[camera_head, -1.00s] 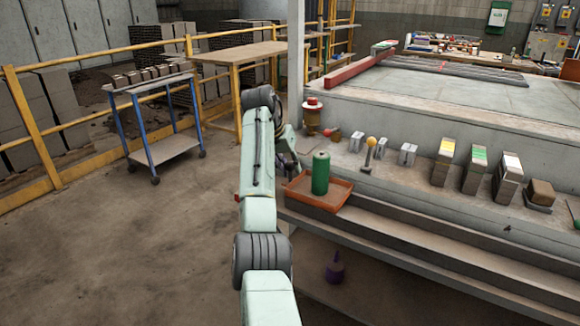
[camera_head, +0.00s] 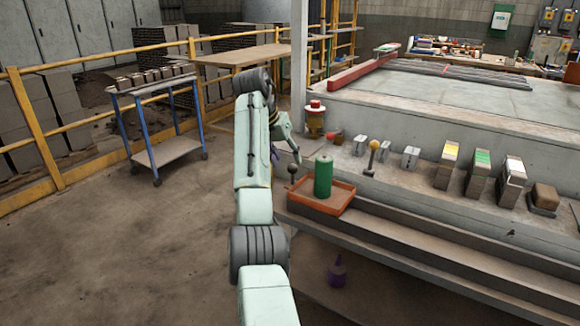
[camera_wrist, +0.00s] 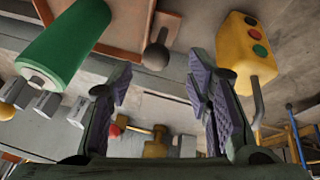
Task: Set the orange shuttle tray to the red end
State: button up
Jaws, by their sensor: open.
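The orange tray (camera_head: 337,207) sits at the left end of the long grey bench, with a green cylinder (camera_head: 323,177) upright on it. A dark ball knob on a stem (camera_head: 292,170) stands at the tray's left side. My gripper (camera_head: 286,158) is open and empty, above and just behind the knob. In the wrist view, the knob (camera_wrist: 155,57) lies beyond and between the spread fingers (camera_wrist: 160,78), apart from them. The tray (camera_wrist: 122,22) and green cylinder (camera_wrist: 65,42) show at the upper left. I cannot tell which end is the red one.
A red-topped brass post (camera_head: 314,118) and a small red ball (camera_head: 336,136) stand behind the tray. A yellow-knobbed lever (camera_head: 373,152) and several blocks stand to the right. A yellow button box (camera_wrist: 243,50) is close to the right finger in the wrist view.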

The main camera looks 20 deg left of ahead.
jog(key=v, duration=0.6)
jog(key=shift+r, duration=0.4)
jog(key=shift+s+a, duration=0.1)
jog(key=shift+s, duration=0.05)
